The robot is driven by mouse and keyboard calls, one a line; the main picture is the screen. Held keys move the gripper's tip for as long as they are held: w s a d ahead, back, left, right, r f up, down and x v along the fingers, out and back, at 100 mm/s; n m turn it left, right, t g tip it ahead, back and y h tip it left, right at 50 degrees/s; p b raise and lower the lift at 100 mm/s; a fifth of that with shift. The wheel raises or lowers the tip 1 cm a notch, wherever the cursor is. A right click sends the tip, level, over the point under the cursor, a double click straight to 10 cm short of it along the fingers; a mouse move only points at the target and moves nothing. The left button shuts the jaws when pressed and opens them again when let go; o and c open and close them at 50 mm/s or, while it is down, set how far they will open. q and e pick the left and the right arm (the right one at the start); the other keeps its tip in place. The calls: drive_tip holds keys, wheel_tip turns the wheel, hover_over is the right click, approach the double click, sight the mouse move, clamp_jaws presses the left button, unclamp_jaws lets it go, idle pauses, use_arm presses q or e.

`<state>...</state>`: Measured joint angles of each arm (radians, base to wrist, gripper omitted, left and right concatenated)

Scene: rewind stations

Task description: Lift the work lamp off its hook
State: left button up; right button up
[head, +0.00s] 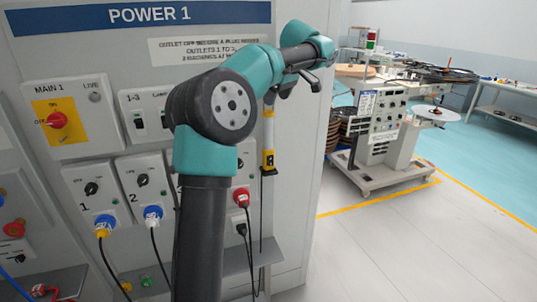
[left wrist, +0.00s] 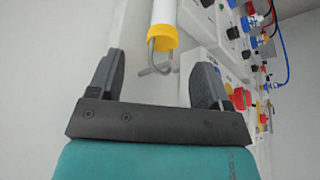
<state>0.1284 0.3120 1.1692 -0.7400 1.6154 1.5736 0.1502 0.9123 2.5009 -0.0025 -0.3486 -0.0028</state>
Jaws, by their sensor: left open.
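The work lamp (head: 268,130) is a slim white tube with yellow bands and a dark lower end. It hangs upright on the right part of the grey power panel, its top partly hidden by my left arm. In the left wrist view the lamp (left wrist: 164,18) shows its white body, yellow end cap and a bent grey metal hook (left wrist: 158,58). My left gripper (left wrist: 157,72) is open, with the hook end in line with the gap between its fingers. I cannot tell whether they touch. My right gripper is not in view.
The panel carries switches, a red knob (head: 57,120) and plugs with hanging cables, including a red plug (head: 241,197) near the lamp. A shelf (head: 238,262) juts out below. A wheeled machine (head: 382,135) stands to the right; the floor in front is clear.

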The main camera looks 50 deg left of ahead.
sight(269, 111)
use_arm(q)
drive_tip(key=shift+s+x, duration=0.2)
drive_tip(key=shift+x, duration=2.45)
drive_tip(key=shift+r, duration=0.1)
drive_tip(key=shift+c, duration=0.2)
clamp_jaws()
